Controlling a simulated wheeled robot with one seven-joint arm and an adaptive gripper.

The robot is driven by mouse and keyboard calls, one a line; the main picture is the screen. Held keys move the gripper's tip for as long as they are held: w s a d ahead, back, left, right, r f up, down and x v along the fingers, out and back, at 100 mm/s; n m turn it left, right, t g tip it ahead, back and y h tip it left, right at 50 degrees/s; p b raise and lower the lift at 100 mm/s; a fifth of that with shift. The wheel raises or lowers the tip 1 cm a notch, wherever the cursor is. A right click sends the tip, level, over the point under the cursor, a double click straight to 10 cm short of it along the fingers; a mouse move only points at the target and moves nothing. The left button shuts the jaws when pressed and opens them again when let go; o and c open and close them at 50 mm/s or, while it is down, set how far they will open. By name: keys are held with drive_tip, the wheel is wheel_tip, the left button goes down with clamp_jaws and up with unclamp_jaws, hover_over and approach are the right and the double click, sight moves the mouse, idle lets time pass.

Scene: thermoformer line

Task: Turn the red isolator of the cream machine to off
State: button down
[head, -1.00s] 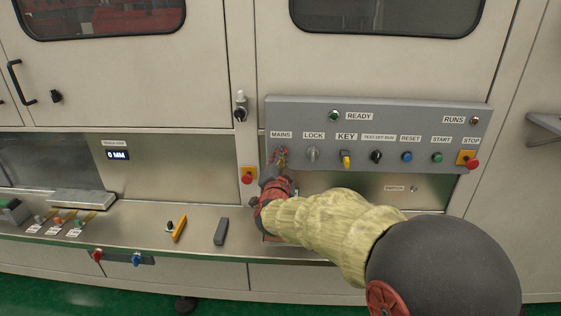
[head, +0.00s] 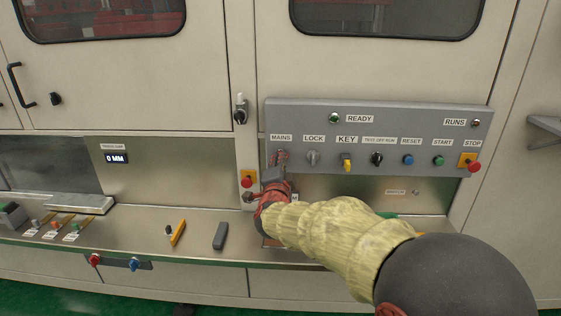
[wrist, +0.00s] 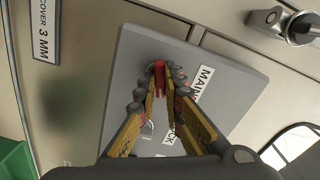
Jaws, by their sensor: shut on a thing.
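The cream machine (head: 90,85) carries a grey control panel (head: 400,115). Its red isolator (wrist: 159,69) sits beside the MAINS label (wrist: 202,84) in the wrist view. My gripper (wrist: 160,78) is shut on the red isolator handle, with one yellow-and-grey finger on each side. In the head view my gripper (head: 276,167) is at the panel's left end, just below the MAINS label (head: 281,138). My wrist and fingers hide most of the isolator there, so its exact angle is hard to read.
To the right are the LOCK switch (head: 312,157), yellow key (head: 347,164), black selector (head: 377,158), and blue, green and red buttons. A steel ledge (head: 200,245) runs below.

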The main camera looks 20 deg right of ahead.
idle(0.3)
drive_tip(key=shift+m, duration=1.5)
drive_tip(key=c, duration=2.4)
unclamp_jaws()
drive_tip(key=shift+m, duration=0.3)
drive_tip(key=o, duration=0.6)
drive_tip(key=shift+c, duration=0.2)
